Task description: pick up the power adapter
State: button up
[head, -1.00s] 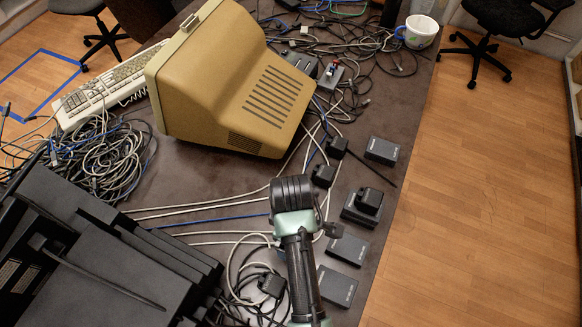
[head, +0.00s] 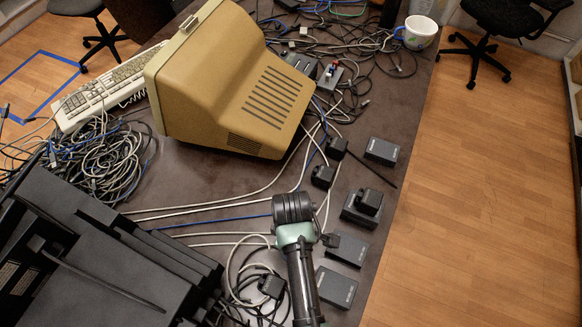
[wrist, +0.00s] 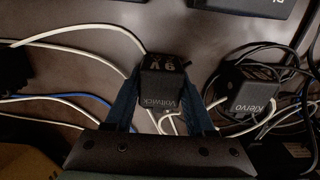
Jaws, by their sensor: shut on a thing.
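The power adapter is a small black block marked "Voltwick" (wrist: 162,82) in the middle of the wrist view. My gripper (wrist: 163,85) is shut on it, with one dark blue finger against each side. White cables run right beside and beneath it. In the head view my wrist covers the fingers and the held adapter, so neither shows clearly there. I cannot tell whether the adapter is clear of the table.
A second black adapter marked "Klervo" (wrist: 251,92) lies among coiled cables close to my right finger. More adapters (head: 323,176) and flat dark boxes (head: 337,287) line the table's right side. A beige monitor (head: 230,80) stands behind; black equipment (head: 90,260) fills the left.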

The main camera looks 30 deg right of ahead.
grip_shut()
